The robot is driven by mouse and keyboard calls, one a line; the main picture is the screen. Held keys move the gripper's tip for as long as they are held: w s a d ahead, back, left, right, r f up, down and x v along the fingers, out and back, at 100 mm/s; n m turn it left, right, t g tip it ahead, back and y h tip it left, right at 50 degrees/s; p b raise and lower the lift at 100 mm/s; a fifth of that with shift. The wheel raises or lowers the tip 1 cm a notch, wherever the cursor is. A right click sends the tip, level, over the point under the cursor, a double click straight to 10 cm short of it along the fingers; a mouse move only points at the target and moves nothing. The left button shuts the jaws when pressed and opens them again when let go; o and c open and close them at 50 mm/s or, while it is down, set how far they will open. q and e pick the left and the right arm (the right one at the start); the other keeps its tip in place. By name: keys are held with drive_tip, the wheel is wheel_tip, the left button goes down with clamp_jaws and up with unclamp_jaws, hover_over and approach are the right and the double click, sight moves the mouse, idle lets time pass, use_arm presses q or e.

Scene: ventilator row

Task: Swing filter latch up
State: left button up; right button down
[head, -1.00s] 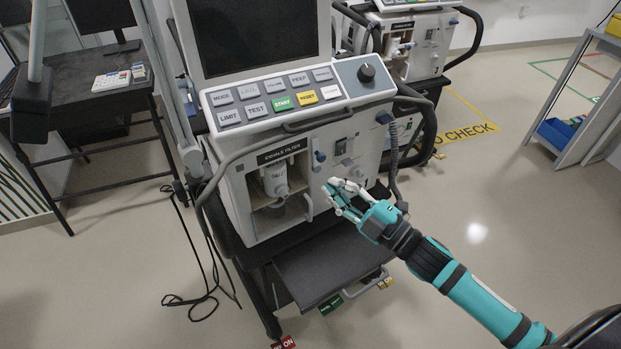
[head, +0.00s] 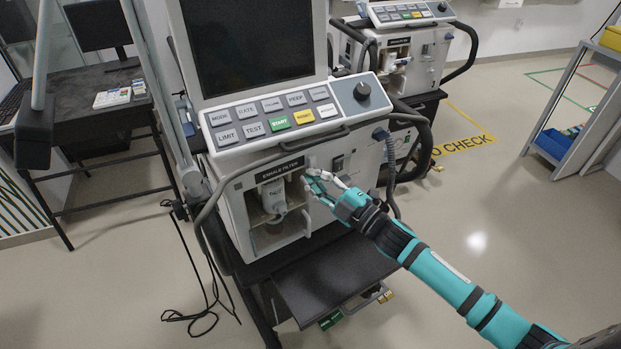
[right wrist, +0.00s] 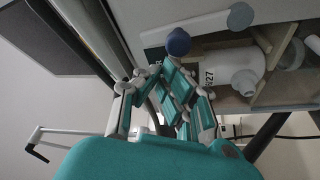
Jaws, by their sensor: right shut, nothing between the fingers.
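The exhale filter (head: 272,197) is a white canister in the open compartment of the near ventilator; it also shows in the right wrist view (right wrist: 230,72). A pale handle-like piece (head: 307,222), which looks like the latch, hangs at the compartment's right edge, below my fingers. My right gripper (head: 311,186) is shut and empty, in front of the panel just right of the compartment. In the right wrist view its fingertips (right wrist: 162,75) point toward a dark blue knob (right wrist: 178,42) close by. I cannot tell whether they touch anything. My left gripper is out of view.
A dark shelf (head: 325,285) juts out below the compartment. A curved rail (head: 212,205) runs along the ventilator's left side, and a grey hose (head: 391,165) hangs right of the panel. A second ventilator (head: 425,60) stands behind.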

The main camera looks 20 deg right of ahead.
drive_tip(key=shift+d+f, duration=0.1)
drive_tip(key=shift+w+d+m, duration=0.2)
drive_tip(key=shift+d+m, duration=0.45)
drive_tip(key=shift+m, duration=0.05)
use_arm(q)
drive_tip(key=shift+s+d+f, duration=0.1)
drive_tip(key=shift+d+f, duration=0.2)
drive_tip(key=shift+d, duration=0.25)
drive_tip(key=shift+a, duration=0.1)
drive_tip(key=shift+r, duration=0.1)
